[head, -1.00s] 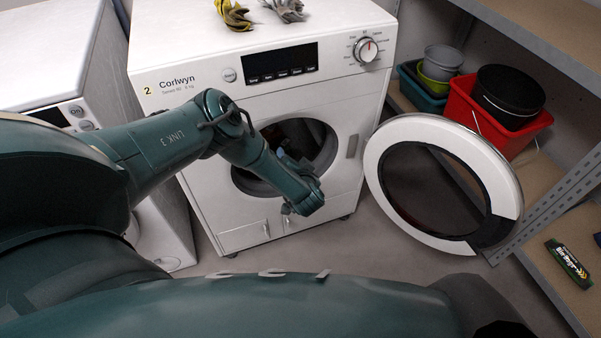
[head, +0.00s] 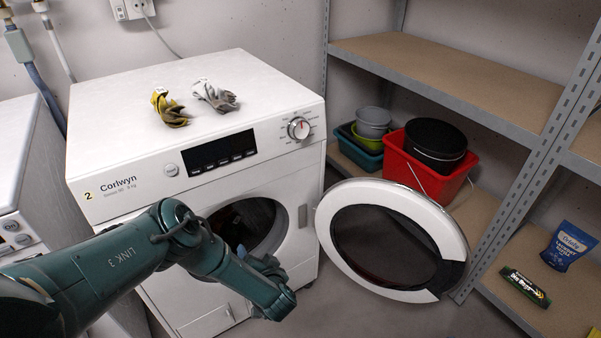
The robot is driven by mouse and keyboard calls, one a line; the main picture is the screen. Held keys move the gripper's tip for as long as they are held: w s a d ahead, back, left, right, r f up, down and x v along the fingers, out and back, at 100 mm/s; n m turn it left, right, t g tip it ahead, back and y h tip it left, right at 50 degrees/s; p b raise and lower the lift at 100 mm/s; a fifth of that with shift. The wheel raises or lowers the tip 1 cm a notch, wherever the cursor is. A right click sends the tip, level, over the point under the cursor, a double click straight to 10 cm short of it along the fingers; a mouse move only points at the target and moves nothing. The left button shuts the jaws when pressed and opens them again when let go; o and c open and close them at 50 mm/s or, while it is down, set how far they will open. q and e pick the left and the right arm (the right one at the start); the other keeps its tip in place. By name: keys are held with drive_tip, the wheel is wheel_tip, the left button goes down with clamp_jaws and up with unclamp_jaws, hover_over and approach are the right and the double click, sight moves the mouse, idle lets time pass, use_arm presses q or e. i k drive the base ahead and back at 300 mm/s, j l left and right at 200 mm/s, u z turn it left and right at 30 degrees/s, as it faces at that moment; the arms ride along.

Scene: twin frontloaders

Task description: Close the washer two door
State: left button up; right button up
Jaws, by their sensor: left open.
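Washer two (head: 130,213) is a white front-loader marked "2 Corlwyn", left of centre in the head view. Its round door (head: 450,232), a white ring with dark glass, stands wide open to the right of the machine. The drum opening (head: 262,216) is dark and partly covered by my left arm. My left gripper (head: 282,302) is low in front of the washer, left of the door and apart from it. It is open, pointing down to the right, with nothing seen in it. My right gripper is out of view.
Gloves (head: 168,108) lie on the washer top. Another white machine (head: 18,170) stands at left. Floor below the door is clear.

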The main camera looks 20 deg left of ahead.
sight(393, 238)
drive_tip(key=k+l, duration=0.75)
drive_tip(key=l, duration=0.25)
